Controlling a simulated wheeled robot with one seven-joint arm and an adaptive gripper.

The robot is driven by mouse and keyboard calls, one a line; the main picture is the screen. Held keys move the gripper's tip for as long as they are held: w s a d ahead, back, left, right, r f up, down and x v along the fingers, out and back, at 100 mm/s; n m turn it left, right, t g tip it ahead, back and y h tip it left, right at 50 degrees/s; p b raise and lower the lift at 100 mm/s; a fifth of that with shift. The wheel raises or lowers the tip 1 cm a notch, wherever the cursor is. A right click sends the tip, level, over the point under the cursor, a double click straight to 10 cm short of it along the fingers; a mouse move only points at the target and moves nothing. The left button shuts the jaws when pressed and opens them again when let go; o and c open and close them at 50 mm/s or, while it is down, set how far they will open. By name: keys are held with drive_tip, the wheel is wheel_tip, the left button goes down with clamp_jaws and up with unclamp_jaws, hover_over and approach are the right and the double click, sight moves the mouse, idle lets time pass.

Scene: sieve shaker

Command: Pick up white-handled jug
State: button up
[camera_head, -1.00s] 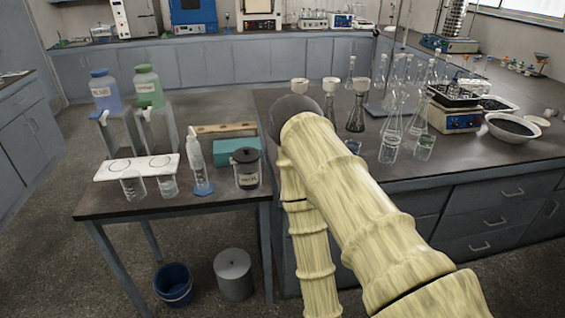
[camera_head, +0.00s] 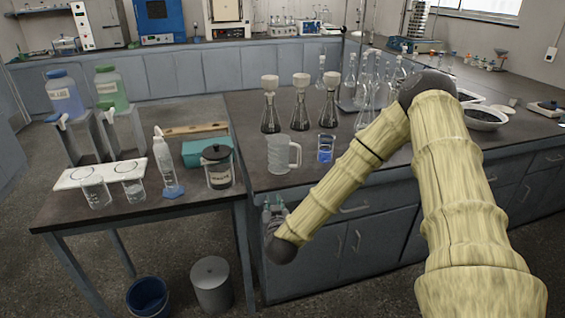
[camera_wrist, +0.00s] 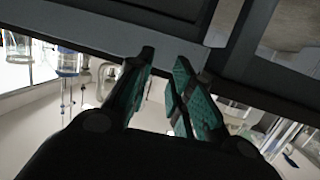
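The white-handled jug (camera_head: 279,155) is pale and translucent, and stands upright near the front edge of the dark bench, its handle (camera_head: 296,155) to the right. My gripper (camera_head: 273,203) is in front of the bench, below its top edge and below the jug, apart from it. In the wrist view, my gripper (camera_wrist: 165,60) has its two dark teal fingers apart with nothing between them. A pale curved handle that looks like the jug's (camera_wrist: 107,72) shows left of the fingers; the jug's body is largely hidden there.
A beaker of blue liquid (camera_head: 326,149) stands close right of the jug. Several dark flasks with white funnels (camera_head: 300,110) stand behind. A black-lidded jar (camera_head: 217,167) and a wash bottle (camera_head: 165,165) stand on the lower table to the left. The bench front (camera_head: 375,243) is close to my gripper.

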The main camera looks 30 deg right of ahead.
sight(299, 158)
drive_tip(key=w+d+r+m+h, duration=0.1)
drive_tip(key=d+r, duration=0.1)
drive_tip(key=d, duration=0.2)
drive_tip(key=w+d+r+m+h, duration=0.1)
drive_tip(key=w+d+r+h, duration=0.1)
drive_tip(key=d+r, duration=0.1)
drive_tip(key=w+d+r+m+h, duration=0.1)
drive_tip(key=w+d+r+h, duration=0.1)
drive_tip(key=d, duration=0.3)
drive_tip(key=shift+w+r+b, duration=0.1)
drive_tip(key=shift+r+b, duration=0.25)
drive_tip(key=shift+r, duration=0.2)
drive_tip(key=shift+x, duration=3.2)
drive_tip(key=shift+f, duration=0.15)
clamp_jaws()
